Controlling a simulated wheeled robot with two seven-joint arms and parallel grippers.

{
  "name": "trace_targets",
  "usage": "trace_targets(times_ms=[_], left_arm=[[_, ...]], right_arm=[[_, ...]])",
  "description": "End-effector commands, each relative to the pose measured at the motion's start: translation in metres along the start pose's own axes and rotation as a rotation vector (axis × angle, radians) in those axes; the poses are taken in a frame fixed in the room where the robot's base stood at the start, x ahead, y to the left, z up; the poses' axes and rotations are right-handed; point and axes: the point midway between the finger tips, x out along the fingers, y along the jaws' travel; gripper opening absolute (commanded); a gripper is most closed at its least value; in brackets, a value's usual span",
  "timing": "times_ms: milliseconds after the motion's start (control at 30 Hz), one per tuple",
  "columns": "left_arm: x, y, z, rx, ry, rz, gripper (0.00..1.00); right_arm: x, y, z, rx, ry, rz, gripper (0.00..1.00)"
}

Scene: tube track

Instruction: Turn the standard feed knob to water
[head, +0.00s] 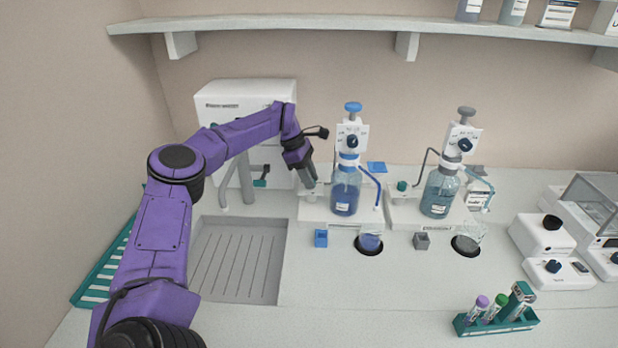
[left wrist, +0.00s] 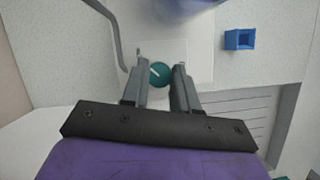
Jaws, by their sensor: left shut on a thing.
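A teal knob (left wrist: 159,75) with a white pointer line sits on the white base (head: 335,213) of the left dispenser, which carries a bottle of blue liquid (head: 345,192). My left gripper (head: 311,187) reaches down onto the left part of this base. In the left wrist view its fingers (left wrist: 160,76) are on either side of the knob, shut on it. In the head view the gripper hides the knob. A similar teal knob (head: 402,186) is on the right dispenser's base. I cannot read labels around either knob. My right gripper is not in view.
A right dispenser bottle (head: 439,193) stands beside the left one. Beakers sit in front, one with blue liquid (head: 370,243). A small blue block (head: 320,238) is near the left base. A sink (head: 237,262) lies to the left, and a tube rack (head: 497,322) at the front right.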

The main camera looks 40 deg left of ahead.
Motion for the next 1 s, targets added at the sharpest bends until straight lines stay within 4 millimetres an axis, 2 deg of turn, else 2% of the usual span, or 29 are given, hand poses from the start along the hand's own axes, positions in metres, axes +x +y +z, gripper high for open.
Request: trace_targets(times_ms=[567, 600, 667, 1000], left_arm=[[0.0017, -0.0007, 0.0, 0.029, 0.002, -0.015, 0.0], [0.0017, -0.0007, 0.0, 0.029, 0.002, -0.015, 0.38], [0.0016, -0.0006, 0.0, 0.029, 0.001, -0.015, 0.54], [-0.0045, 0.0002, -0.0001, 0.027, 0.0, -0.012, 0.54]], right_arm=[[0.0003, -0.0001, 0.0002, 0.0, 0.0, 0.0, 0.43], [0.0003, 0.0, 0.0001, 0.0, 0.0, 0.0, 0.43], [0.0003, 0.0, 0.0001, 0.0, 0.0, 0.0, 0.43], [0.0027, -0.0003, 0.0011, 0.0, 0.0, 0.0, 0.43]])
